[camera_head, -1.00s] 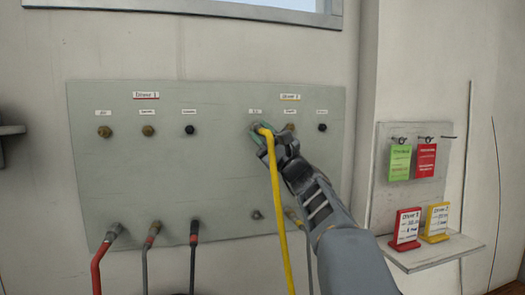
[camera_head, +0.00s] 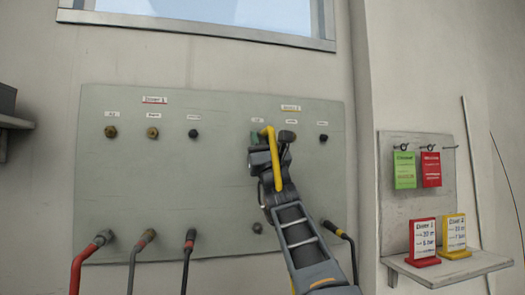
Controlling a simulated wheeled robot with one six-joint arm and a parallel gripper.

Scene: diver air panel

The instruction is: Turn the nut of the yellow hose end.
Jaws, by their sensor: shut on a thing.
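The yellow hose (camera_head: 269,140) has its bent end up at the left port of the Diver 2 group on the grey panel. My gripper (camera_head: 268,148) is shut on the hose end at that port. A green part shows just left of the hose end. The nut itself is too small and covered to make out. I cannot tell how far it is turned.
The panel (camera_head: 220,190) has brass and black ports under the Diver 1 label (camera_head: 154,99). A red hose (camera_head: 90,262) and other hoses hang along its lower edge. A shelf (camera_head: 455,266) at right holds red and yellow cards, with green and red tags above.

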